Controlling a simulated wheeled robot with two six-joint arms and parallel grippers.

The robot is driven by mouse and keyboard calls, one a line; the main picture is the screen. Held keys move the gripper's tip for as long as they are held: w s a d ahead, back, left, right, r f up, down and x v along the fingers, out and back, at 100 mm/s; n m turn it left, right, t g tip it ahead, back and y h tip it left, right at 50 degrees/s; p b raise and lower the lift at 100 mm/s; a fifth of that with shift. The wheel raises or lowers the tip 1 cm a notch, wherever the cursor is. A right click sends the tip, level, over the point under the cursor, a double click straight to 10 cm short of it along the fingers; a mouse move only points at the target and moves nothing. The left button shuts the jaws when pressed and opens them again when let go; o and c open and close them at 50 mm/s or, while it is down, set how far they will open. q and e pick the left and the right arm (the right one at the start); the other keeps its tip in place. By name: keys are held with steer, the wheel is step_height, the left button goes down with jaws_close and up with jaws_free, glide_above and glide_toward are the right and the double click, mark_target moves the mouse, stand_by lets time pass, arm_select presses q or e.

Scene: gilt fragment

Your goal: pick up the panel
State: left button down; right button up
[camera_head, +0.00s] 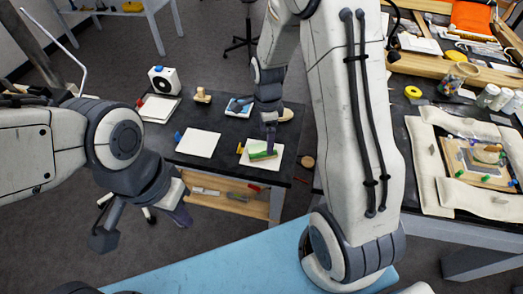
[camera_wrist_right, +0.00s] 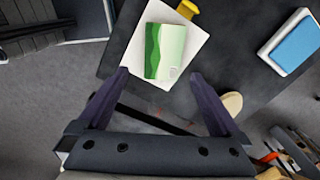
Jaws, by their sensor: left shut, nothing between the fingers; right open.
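The panel (camera_head: 258,154) is a small board painted in green bands and lies on a white square pad (camera_head: 275,163) on the dark table. In the right wrist view the panel (camera_wrist_right: 167,52) lies just beyond and between my open fingertips, with the white pad (camera_wrist_right: 155,82) under it. My right gripper (camera_wrist_right: 159,77) is open and empty, pointing at the panel's near edge. In the head view the right gripper (camera_head: 270,146) is over the panel and hides part of it. My left gripper (camera_head: 182,216) is shut and empty, low at the left, away from the table.
A bare white pad (camera_head: 198,143) lies left of the panel. A blue-topped block (camera_head: 238,106) stands behind it. A yellow object (camera_wrist_right: 187,8) touches the pad's far edge. A white device (camera_head: 164,80) stands at the back left.

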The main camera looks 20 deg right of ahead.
mark_target(262, 152)
steer(key=shift+w+f+p, duration=0.15)
steer(key=shift+f+p, duration=0.2)
steer(key=shift+f, duration=1.1)
steer(key=shift+w+f+p, duration=0.1)
steer(key=shift+f+p, duration=0.25)
steer(key=shift+f, duration=1.1)
steer(key=c, duration=1.3)
